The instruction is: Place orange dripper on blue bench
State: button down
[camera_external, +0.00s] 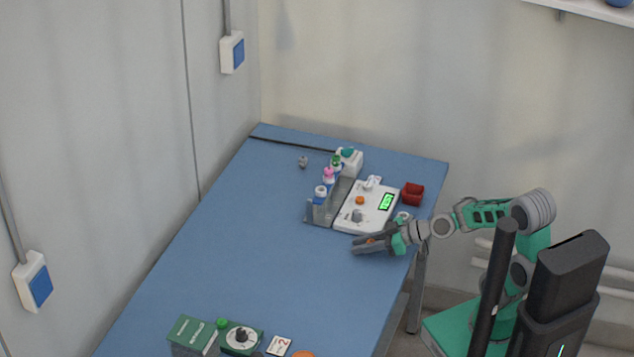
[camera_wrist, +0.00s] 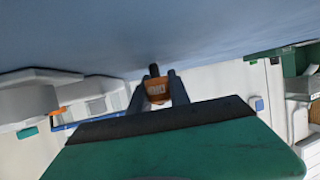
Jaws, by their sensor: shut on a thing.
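My gripper (camera_external: 366,245) is low over the right part of the blue bench (camera_external: 240,240), in front of a white device. In the wrist view my gripper (camera_wrist: 158,84) is shut on the orange dripper (camera_wrist: 157,90), which has a dark tip. In the external view only a bit of orange of the dripper (camera_external: 371,240) shows between the fingers. The bench surface (camera_wrist: 180,35) fills the top of the wrist view. I cannot tell whether the dripper touches the bench.
A white device with a green display (camera_external: 367,206) stands just behind my gripper, beside a grey rack (camera_external: 322,211) with several capped bottles. A red container (camera_external: 412,194) is at the right edge. Green boxes (camera_external: 193,335) stand at the front. The bench's middle left is clear.

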jog(key=c, duration=1.2)
grip_release()
jog(key=shift+r, duration=0.1)
jog(key=p+v, duration=0.1)
jog(key=v, duration=1)
jog(key=shift+d+p, duration=0.1)
jog(key=shift+p, duration=0.25)
jog(key=shift+s+d+r, duration=0.2)
jog(key=shift+s+d, duration=0.05)
